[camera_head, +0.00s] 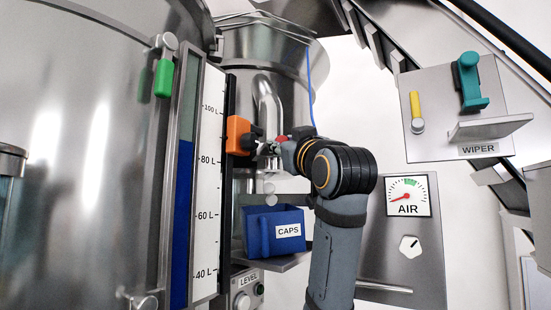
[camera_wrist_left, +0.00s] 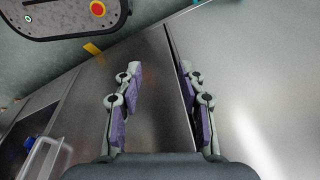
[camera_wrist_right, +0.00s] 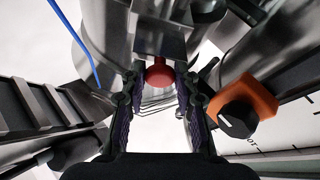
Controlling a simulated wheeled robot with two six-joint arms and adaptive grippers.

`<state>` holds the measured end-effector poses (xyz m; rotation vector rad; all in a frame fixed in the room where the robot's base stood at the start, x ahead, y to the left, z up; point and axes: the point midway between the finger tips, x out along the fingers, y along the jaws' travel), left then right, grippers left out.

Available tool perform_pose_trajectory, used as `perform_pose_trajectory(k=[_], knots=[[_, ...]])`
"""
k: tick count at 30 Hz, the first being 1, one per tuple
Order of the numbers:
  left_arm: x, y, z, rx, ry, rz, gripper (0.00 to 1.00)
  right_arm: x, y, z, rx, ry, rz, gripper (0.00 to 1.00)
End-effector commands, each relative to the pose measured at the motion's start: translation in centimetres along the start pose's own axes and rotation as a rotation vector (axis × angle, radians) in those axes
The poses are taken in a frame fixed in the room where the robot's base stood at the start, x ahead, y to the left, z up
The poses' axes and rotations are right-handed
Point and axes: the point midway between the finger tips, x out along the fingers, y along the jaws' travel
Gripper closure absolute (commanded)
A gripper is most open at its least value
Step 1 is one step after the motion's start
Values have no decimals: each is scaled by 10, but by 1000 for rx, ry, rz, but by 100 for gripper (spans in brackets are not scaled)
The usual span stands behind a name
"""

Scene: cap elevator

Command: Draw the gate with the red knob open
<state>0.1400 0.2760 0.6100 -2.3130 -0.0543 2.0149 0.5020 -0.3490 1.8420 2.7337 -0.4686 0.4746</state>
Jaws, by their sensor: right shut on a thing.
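The red knob (camera_wrist_right: 160,72) sits between the fingertips of my right gripper (camera_wrist_right: 161,80), which is shut on it. In the head view a bit of the red knob (camera_head: 282,138) shows beside the right gripper (camera_head: 272,147), whose fingers partly hide it. A grey metal piece (camera_wrist_right: 160,40), which may be the gate, is behind the knob in the right wrist view. How far the gate is open cannot be told. My left gripper (camera_wrist_left: 155,95) is open and empty above a smooth metal surface; it is not in the head view.
An orange block with a black knob (camera_head: 238,135) is close to my right gripper, on the level scale (camera_head: 208,170). A blue CAPS bin (camera_head: 263,248) stands below. The large tank (camera_head: 75,130) fills the left, and the WIPER panel (camera_head: 430,135) is at right.

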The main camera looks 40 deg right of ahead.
Motion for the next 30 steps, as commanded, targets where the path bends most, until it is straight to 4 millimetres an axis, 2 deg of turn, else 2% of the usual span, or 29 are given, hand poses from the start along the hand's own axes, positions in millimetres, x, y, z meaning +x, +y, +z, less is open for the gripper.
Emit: perform_pose_trajectory(k=[2,6,8,9,13,20,23,26,30], knots=[[1,0,5,0,-7,0,60,0,-2,4,-1,-13,-3,100],[-2,-1,39,3,-56,0,60,0,-1,3,-1,-9,-2,100],[-2,0,50,4,-73,0,60,0,-1,3,-1,-8,-1,100],[-3,0,54,4,-78,0,60,0,-1,3,-1,-7,-1,65],[-2,0,50,4,-72,0,60,1,-1,3,-1,-8,-1,47],[-1,-1,19,2,-25,-1,60,1,-1,3,-1,-9,-1,46],[-1,-1,27,2,-37,-1,60,-1,-1,3,-1,-9,-1,46],[-1,-1,28,2,-39,-1,60,-13,0,2,-1,-7,0,46],[-1,0,29,2,-41,0,60,-46,0,1,-2,-4,1,46]])
